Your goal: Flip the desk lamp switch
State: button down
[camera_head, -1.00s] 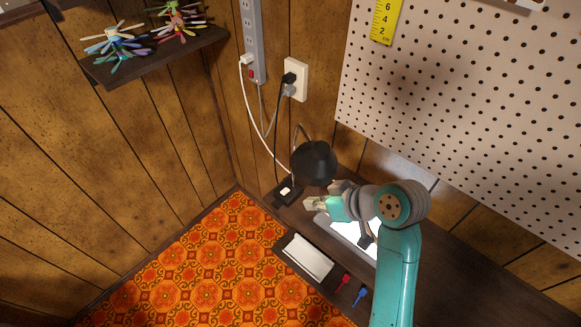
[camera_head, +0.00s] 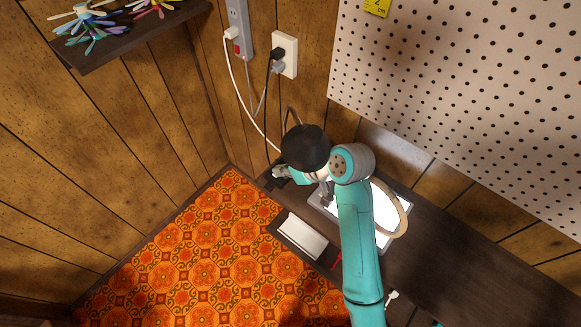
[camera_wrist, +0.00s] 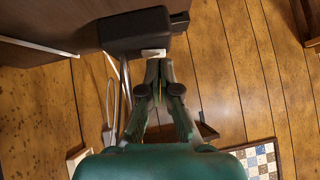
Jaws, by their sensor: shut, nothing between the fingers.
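The desk lamp has a round black shade (camera_head: 305,147) beside the wall corner, at the left end of the dark bench. Its dark base is mostly hidden behind my gripper (camera_head: 279,171) in the head view. In the wrist view the black base (camera_wrist: 133,32) is at the top centre, with the white switch (camera_wrist: 153,54) on its near edge. My gripper (camera_wrist: 159,63) is shut and empty there, its fingertips right at the switch. I cannot tell whether they touch it.
A white power strip (camera_head: 240,25) and an outlet (camera_head: 284,55) with cords hang on the panelled wall above the lamp. A wooden hoop (camera_head: 402,222) stands right of my arm. Pegboard (camera_head: 450,90) covers the right wall.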

jog(key=shift+w+a+f, duration=0.1)
jog(key=shift+a+f, duration=0.05)
jog(key=shift+f, duration=0.05)
jog(key=shift+f, duration=0.1)
